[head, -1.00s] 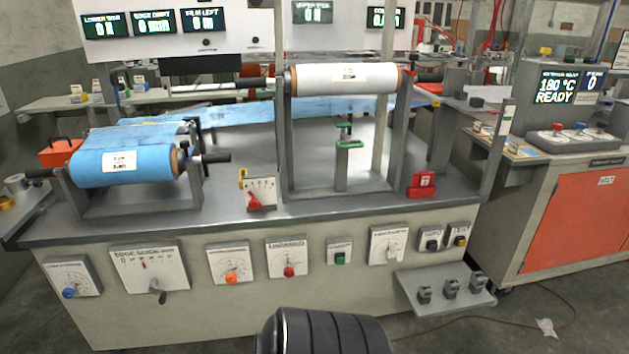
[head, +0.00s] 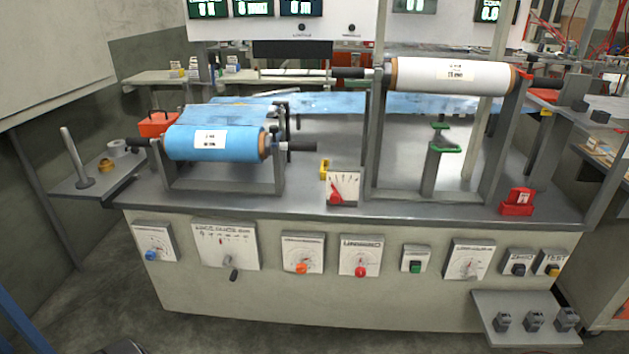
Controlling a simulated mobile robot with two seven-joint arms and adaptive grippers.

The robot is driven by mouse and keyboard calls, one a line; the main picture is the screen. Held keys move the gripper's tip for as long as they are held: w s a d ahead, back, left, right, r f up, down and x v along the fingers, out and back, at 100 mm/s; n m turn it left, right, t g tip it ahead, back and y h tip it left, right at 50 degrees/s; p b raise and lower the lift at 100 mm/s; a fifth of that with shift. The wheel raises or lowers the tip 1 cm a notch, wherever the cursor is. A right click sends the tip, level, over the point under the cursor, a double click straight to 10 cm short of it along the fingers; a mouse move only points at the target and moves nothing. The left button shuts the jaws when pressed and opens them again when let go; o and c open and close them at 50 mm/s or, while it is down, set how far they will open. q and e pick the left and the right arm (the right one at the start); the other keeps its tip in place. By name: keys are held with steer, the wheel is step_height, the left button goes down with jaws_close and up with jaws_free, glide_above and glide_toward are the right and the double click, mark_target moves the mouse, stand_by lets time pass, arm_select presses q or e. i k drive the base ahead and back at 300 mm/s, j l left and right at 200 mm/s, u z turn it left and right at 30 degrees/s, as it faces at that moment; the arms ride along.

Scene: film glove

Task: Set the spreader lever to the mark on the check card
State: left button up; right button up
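A small white scale plate (head: 345,184) with a fan of marks stands at the bench's front edge. A red lever or pointer (head: 335,198) is at its lower left; I take this as the spreader lever, but no name is readable. A yellow piece (head: 324,169) stands just behind its left side. I cannot pick out the check card for sure. A panel on the bench front (head: 225,243) carries a scale, a small red pointer and a dark crank handle (head: 233,275). Neither of my grippers is in view.
A blue film roll (head: 185,147) lies in a stand at left and a white roll (head: 430,76) in a taller stand at right. Dial panels with orange (head: 301,268) and red (head: 361,272) knobs line the front. Floor (head: 110,270) left of the bench is clear.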

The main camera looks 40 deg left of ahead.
mark_target(335, 198)
steer(key=u, duration=1.2)
